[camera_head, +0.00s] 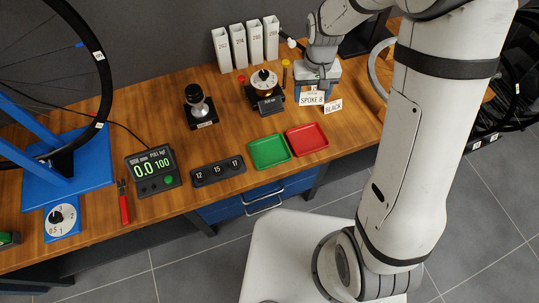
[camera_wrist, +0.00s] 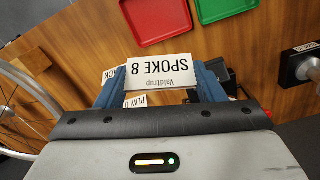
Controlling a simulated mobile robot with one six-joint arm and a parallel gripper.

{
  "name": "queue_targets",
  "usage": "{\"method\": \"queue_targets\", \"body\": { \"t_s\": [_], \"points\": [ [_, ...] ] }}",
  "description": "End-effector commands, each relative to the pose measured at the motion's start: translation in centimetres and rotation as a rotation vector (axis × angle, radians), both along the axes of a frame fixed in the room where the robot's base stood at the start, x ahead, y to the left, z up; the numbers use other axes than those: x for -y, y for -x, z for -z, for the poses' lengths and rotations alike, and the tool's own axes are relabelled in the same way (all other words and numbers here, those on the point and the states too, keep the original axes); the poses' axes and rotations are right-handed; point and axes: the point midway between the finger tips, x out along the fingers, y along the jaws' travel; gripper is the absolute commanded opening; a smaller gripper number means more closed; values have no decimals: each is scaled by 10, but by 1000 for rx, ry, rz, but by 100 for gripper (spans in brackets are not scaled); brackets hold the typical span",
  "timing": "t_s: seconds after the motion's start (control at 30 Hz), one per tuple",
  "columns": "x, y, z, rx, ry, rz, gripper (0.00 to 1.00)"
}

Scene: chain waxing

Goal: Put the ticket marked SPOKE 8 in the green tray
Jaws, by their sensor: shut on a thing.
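The SPOKE 8 ticket (camera_head: 311,99) is a white card with black print. My gripper (camera_head: 316,84) is shut on it near the back right of the bench. In the wrist view, the SPOKE 8 ticket (camera_wrist: 160,72) sits between the blue fingers of my gripper (camera_wrist: 157,82), its print facing the camera upside down. The green tray (camera_head: 269,151) lies empty near the front edge, to the left of and nearer than the gripper. It also shows at the top of the wrist view (camera_wrist: 226,9).
An empty red tray (camera_head: 306,139) adjoins the green tray on the right. A BLACK ticket (camera_head: 333,107) stands just right of the held ticket. A dial device (camera_head: 268,88) stands left of the gripper. A partly hidden ticket (camera_wrist: 136,101) shows behind the held one.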

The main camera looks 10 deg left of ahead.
Motion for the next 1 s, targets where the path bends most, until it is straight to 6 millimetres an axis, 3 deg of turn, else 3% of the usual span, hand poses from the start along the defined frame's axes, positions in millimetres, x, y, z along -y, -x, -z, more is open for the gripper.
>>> {"method": "queue_targets", "body": {
  "t_s": [0.03, 0.1, 0.2, 0.33, 0.5, 0.7, 1.0],
  "points": [
    [-23, 18, 16, -2, 0, -58, 42],
    [-47, 39, 26, -1, 0, -120, 42],
    [-72, 66, 38, 0, 0, -191, 42],
    [-91, 90, 47, 0, 0, -254, 42],
    [-98, 103, 62, -4, 1, -283, 42],
    [-98, 103, 100, -4, 1, -283, 42],
    [-98, 103, 127, -2, 0, -283, 42]
  ]
}}
